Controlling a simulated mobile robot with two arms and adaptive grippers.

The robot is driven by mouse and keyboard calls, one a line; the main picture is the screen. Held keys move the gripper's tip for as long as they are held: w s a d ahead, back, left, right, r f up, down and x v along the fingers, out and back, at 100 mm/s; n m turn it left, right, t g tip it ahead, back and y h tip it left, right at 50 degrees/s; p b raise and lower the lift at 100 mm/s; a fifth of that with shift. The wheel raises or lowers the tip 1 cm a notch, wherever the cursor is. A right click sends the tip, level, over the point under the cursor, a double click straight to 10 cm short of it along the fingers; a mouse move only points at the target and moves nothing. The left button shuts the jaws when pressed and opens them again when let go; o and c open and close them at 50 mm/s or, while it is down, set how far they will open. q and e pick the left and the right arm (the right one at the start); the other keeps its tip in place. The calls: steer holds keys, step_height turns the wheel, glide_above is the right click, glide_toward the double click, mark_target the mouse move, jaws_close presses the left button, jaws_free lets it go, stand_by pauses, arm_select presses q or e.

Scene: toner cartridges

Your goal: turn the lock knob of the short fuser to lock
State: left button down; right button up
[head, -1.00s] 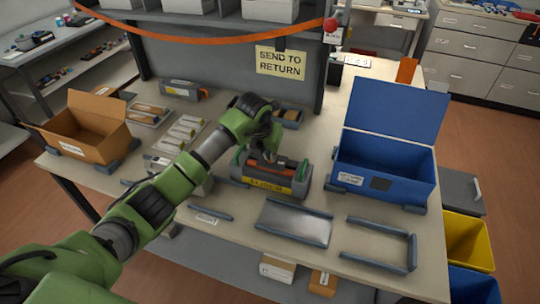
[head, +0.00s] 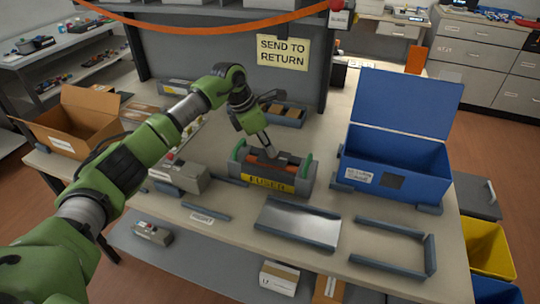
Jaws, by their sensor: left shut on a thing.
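The short fuser (head: 285,185) is a dark grey block with a yellow FUSER label, a reddish-orange bar on top and a green handle at each end. It lies on the bench in the middle of the head view. My left gripper (head: 269,151) comes down over its top from behind and left. The fingers are shut on the lock knob at the fuser's top, and they hide the knob, so its angle cannot be read. My right gripper is out of view.
A blue lidded bin (head: 395,150) stands close to the right of the fuser. A metal tray (head: 298,224) and an empty U-shaped frame (head: 402,272) lie in front. A grey box (head: 180,176) is to the left, and an open cardboard box (head: 75,122) is farther left.

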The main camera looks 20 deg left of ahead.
arm_select(q)
steer(key=m+b, duration=0.1)
steer(key=m, duration=0.1)
steer(key=m+g+b, duration=0.1)
steer(key=shift+a+f+m+g, duration=0.1)
steer(key=shift+f+m+g, duration=0.2)
steer(key=shift+m, duration=0.1)
steer(key=shift+w+m+g+h+b, duration=0.15)
steer(key=shift+m+g+b, duration=0.2)
steer(key=shift+m, duration=0.5)
steer(key=shift+m+g+h+b, duration=0.15)
steer(key=shift+m+g+b, duration=0.2)
steer(key=shift+m, duration=0.8)
steer(key=c, duration=2)
jaws_free()
steer(key=shift+r, duration=0.1)
steer(key=shift+w, duration=0.1)
steer(key=shift+r, duration=0.25)
step_height(320, 180, up, 10)
steer(key=shift+f, duration=0.25)
